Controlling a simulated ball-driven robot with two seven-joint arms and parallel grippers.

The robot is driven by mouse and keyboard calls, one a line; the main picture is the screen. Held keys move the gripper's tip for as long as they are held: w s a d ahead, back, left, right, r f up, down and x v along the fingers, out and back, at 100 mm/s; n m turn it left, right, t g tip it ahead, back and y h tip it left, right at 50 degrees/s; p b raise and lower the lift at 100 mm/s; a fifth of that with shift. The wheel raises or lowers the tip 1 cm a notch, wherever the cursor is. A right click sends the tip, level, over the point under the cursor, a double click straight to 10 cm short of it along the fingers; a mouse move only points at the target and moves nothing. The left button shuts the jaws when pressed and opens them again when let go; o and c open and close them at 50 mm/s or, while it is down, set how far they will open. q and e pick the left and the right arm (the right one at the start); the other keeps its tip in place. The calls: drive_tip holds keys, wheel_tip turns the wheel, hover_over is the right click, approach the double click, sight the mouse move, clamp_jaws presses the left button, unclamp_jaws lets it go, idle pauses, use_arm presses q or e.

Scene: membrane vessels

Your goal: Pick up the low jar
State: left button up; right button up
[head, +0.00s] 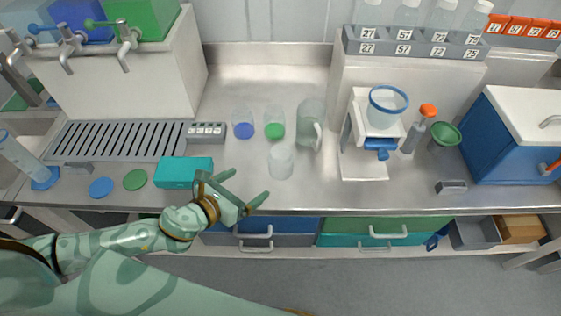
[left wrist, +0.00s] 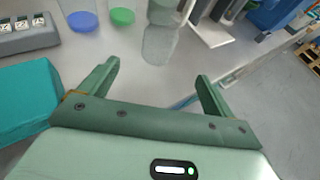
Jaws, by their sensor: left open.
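A low, clear, empty-looking jar (head: 281,161) stands on the steel counter near its front edge. It also shows in the left wrist view (left wrist: 159,46), beyond the fingers and between their directions. My left gripper (head: 250,184) is open and empty, to the left and front of the low jar and apart from it. Its two fingers also show in the left wrist view (left wrist: 158,72). My right gripper is not in view.
Behind the low jar stand a blue-bottomed vessel (head: 243,130), a green-bottomed vessel (head: 275,131) and a clear jug (head: 309,115) with a handle. A teal box (head: 180,173) lies left of my gripper. A white stand (head: 363,170) is at right.

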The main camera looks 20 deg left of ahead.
sight(273, 168)
use_arm(q)
drive_tip(key=b+x, duration=0.1)
drive_tip(key=x, duration=0.9)
drive_tip(key=shift+w+d+f+b, duration=0.2)
drive_tip(key=shift+w+f+b, duration=0.05)
drive_tip(key=shift+w+b, duration=0.05)
drive_tip(key=b+x, duration=0.1)
drive_tip(key=x, duration=0.3)
drive_tip(key=shift+w+f, duration=0.25)
drive_tip(key=shift+f, duration=0.05)
drive_tip(key=shift+w+d+f+b, duration=0.1)
drive_tip(key=shift+w+b, duration=0.2)
drive_tip(key=shift+w, duration=0.05)
drive_tip(key=shift+s, duration=0.1)
drive_tip(key=shift+c, duration=0.9)
drive_tip(key=c, duration=0.9)
